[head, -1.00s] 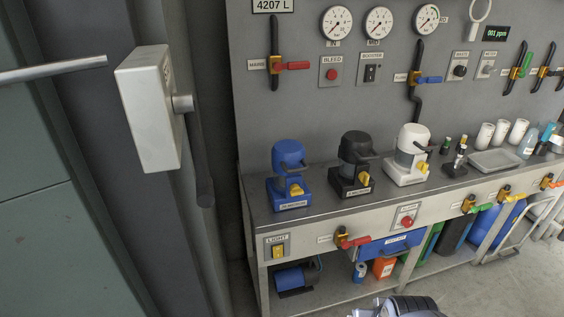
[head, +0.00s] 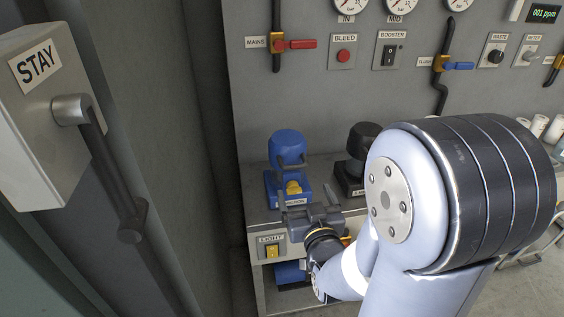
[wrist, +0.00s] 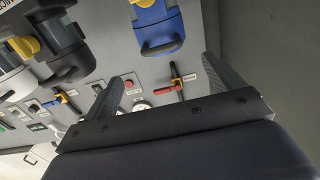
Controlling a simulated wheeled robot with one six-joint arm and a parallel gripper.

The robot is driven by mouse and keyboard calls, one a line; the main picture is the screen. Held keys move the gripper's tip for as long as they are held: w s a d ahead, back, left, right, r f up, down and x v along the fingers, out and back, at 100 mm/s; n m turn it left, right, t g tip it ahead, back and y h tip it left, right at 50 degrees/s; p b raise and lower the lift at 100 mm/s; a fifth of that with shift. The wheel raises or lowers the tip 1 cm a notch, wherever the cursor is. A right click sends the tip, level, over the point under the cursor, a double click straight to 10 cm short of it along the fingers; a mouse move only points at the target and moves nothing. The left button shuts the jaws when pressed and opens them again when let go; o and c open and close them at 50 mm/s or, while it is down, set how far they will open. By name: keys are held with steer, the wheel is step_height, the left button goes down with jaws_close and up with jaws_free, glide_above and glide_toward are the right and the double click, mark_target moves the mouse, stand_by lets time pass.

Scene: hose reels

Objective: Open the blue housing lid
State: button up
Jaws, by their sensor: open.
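The blue housing (head: 287,147) stands on the bench at the left, with a rounded top that looks closed, a dark loop handle on its front and a yellow knob (head: 293,188) low down. It also shows at the top of the wrist view, its blue body (wrist: 155,14) ending in a handle bar (wrist: 162,47). My gripper (head: 307,192) is in front of and just below the blue housing in the head view. In the wrist view, its two fingers (wrist: 162,70) are spread wide with nothing between them, apart from the handle.
A black housing (head: 360,148) stands to the right, partly hidden by my arm. The LIGHT switch (head: 271,251) is on the bench front near my gripper. A wall panel with a red-handled MAINS valve (head: 290,44) rises behind. A STAY box (head: 45,110) with a lever is close at left.

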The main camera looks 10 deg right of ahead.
mark_target(295, 167)
steer(key=w+p, duration=0.1)
steer(key=w, duration=0.9)
steer(key=shift+w+r+p, duration=0.1)
steer(key=shift+w+p, duration=0.3)
